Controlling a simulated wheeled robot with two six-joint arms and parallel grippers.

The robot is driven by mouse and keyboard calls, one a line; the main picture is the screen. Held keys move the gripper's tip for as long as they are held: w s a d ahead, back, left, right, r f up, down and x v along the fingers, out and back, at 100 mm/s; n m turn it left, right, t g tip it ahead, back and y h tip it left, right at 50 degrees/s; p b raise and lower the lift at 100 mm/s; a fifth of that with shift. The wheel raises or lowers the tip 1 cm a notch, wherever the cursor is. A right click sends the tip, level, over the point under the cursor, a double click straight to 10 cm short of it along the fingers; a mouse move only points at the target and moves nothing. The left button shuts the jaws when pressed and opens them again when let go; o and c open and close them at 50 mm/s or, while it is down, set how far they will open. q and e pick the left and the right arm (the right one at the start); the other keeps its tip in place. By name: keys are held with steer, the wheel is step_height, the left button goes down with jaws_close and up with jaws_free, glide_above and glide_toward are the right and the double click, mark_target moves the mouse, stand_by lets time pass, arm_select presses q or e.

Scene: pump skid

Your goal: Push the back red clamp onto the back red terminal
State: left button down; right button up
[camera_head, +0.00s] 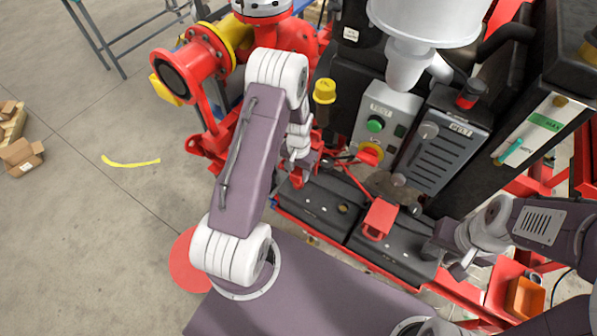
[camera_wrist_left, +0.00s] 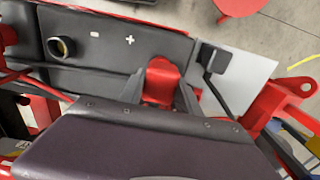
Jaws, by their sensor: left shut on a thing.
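The back red clamp (camera_wrist_left: 163,80) shows in the left wrist view between the two fingers of my left gripper (camera_wrist_left: 161,92), which is shut on it. It is over the battery top, by a white plus mark. The back red terminal is not visible; the clamp and gripper cover that spot, so I cannot tell whether they touch. In the head view my left gripper (camera_head: 300,166) is over the left end of the back black battery (camera_head: 318,200), mostly hidden by my wrist. My right gripper (camera_head: 447,258) is at the right end of the front battery; its fingers are unclear.
Another red clamp (camera_head: 381,217) sits on the front battery (camera_head: 400,250). Red cables (camera_head: 350,165) run behind the batteries. A grey control box (camera_head: 385,125) and a black louvred unit (camera_head: 440,140) stand behind. Open floor (camera_head: 90,230) lies at left.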

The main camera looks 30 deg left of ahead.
arm_select(q)
steer(key=shift+f+b, duration=0.75)
steer(key=shift+f, duration=0.3)
steer(key=c, duration=0.8)
jaws_free()
steer(key=shift+r, duration=0.1)
steer(key=shift+o, duration=0.2)
step_height(320, 180, up, 9)
steer(key=shift+f, duration=0.1)
